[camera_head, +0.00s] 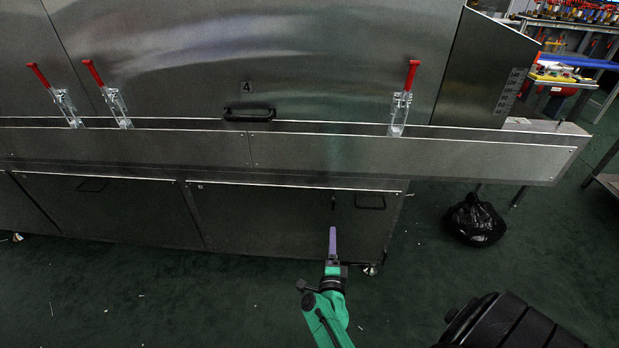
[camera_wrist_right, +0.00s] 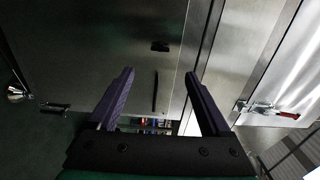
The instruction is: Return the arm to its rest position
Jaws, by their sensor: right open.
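My right arm (camera_head: 327,312) is green and comes up from the bottom of the head view. Its gripper (camera_head: 333,238) has purple fingers and points up at the lower front of the steel tunnel dryer (camera_head: 300,160). In the right wrist view the two fingers of this gripper (camera_wrist_right: 158,88) stand wide apart with nothing between them. In the head view the fingers overlap and look like one. My left gripper does not show in either view.
Red-handled clamps (camera_head: 402,98) and a black handle (camera_head: 249,115) sit on the dryer front. A black bag (camera_head: 474,220) lies on the green floor at the right. A shelf with a blue top (camera_head: 578,61) stands at the upper right. Floor in front is mostly clear.

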